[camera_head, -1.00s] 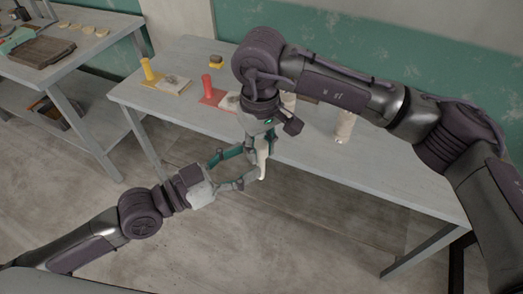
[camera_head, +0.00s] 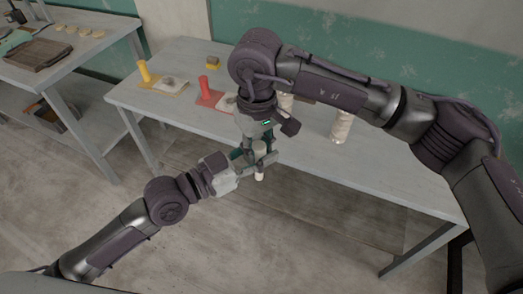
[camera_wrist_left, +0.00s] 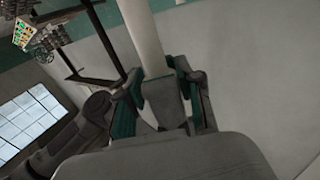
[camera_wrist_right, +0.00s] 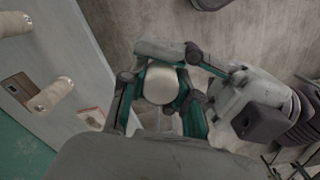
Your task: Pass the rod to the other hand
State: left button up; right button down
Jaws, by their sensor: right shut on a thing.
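The cream rod (camera_head: 259,176) is upright in front of the table's front edge, its lower end showing under the grippers. My right gripper (camera_head: 257,140) is shut on it from above. The rod's rounded end (camera_wrist_right: 160,83) shows between its fingers in the right wrist view. My left gripper (camera_head: 258,160) is at the rod, below the right one, with one finger across the rod's near side. In the left wrist view the rod (camera_wrist_left: 144,38) runs between the left fingers. Whether they press on it is hidden.
Another table (camera_head: 85,45) stands at the left. The floor in front is clear.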

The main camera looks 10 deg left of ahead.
pick_arm(q)
jog(key=shift+s+d, duration=0.15)
grip_shut()
pick_arm(e)
jog(key=shift+a, duration=0.1)
pick_arm(q)
jog(key=shift+r, duration=0.1)
pick_arm(e)
jog(key=c, duration=0.9)
grip_release()
jog(key=shift+w, duration=0.1)
pick_arm(q)
jog(key=shift+s+d, duration=0.1)
jog(key=shift+s, duration=0.05)
pick_arm(e)
jog(key=shift+o, duration=0.7)
jog(key=shift+w+r, duration=0.1)
